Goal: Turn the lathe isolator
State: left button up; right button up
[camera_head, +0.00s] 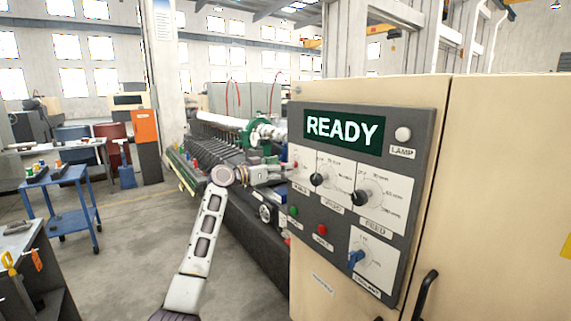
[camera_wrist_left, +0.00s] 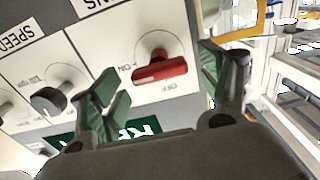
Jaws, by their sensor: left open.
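The lathe isolator is a red bar handle (camera_wrist_left: 160,72) on a round knob, on a white plate marked ON and OFF in the left wrist view. The bar lies nearly level in that upside-down view. My left gripper (camera_wrist_left: 165,88) is open, with one green-padded finger on each side of the handle. Contact cannot be told. In the head view my left gripper (camera_head: 280,170) reaches the panel's left edge, where the isolator is mostly hidden. My right gripper is not in view.
The dark control panel (camera_head: 407,235) shows READY on its screen (camera_head: 345,130). It also bears a speed knob (camera_head: 317,180), a feed knob (camera_head: 360,197), a blue coolant handle (camera_head: 355,259) and green and red buttons. A blue cart (camera_head: 62,180) stands at left.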

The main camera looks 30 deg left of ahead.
pick_arm(q)
jog(key=shift+p+x, duration=0.3)
jog(key=shift+x, duration=0.75)
jog(key=shift+c, duration=0.3)
jog(key=c, duration=1)
